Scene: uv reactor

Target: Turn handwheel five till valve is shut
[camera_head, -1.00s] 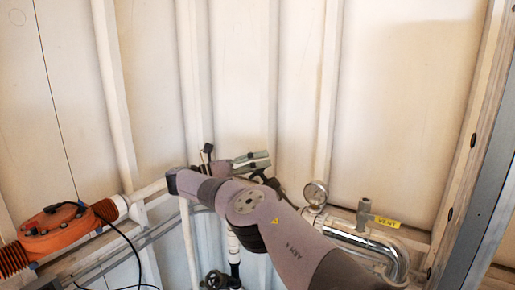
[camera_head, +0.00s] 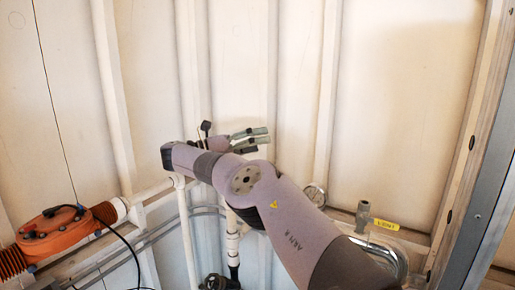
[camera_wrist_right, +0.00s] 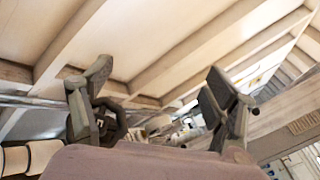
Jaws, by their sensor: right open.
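My right gripper (camera_head: 262,138) is open, its fingers pointing right in the head view, beyond my right arm. In the right wrist view my right gripper (camera_wrist_right: 158,75) has its two fingers spread wide with nothing held between them. A dark round part, perhaps a handwheel (camera_wrist_right: 112,118), shows just beside and partly behind the left-hand finger; I cannot tell whether they touch or which number it has. No handwheel can be clearly made out in the head view; my right arm hides part of the piping. My left gripper is not in view.
An orange flanged unit (camera_head: 58,230) with a black cable sits on the pipe at left. A pressure gauge (camera_head: 315,194), a grey vent valve (camera_head: 363,215) and a yellow vent label (camera_head: 386,225) are at right. A dark fitting (camera_head: 217,282) is at the bottom. The upper wall is bare.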

